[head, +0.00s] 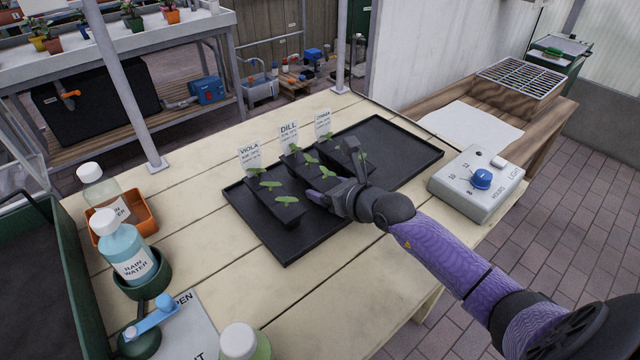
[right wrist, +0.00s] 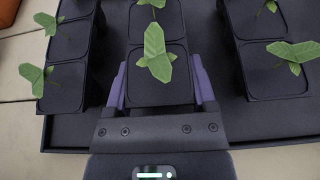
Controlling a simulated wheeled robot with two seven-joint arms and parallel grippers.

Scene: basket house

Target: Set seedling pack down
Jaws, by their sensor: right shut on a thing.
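The black tray (head: 400,140) lies on the wooden bench with three dark seedling packs in its left part. The viola pack (head: 275,208) is on the left, the dill pack (head: 297,165) in the middle, and a third labelled pack (head: 338,152) on the right. My right gripper (head: 328,192) is shut on the near end of the dill pack. In the right wrist view, the fingers (right wrist: 160,85) flank this pack (right wrist: 159,88), with a neighbouring pack on each side. I cannot tell whether its base touches the tray. My left gripper is not in view.
The tray's right part is bare. A grey control box (head: 474,188) with a blue knob stands right of it. A rain water bottle (head: 124,248) and an orange tray (head: 141,212) stand at the left. Open bench lies in front of the tray.

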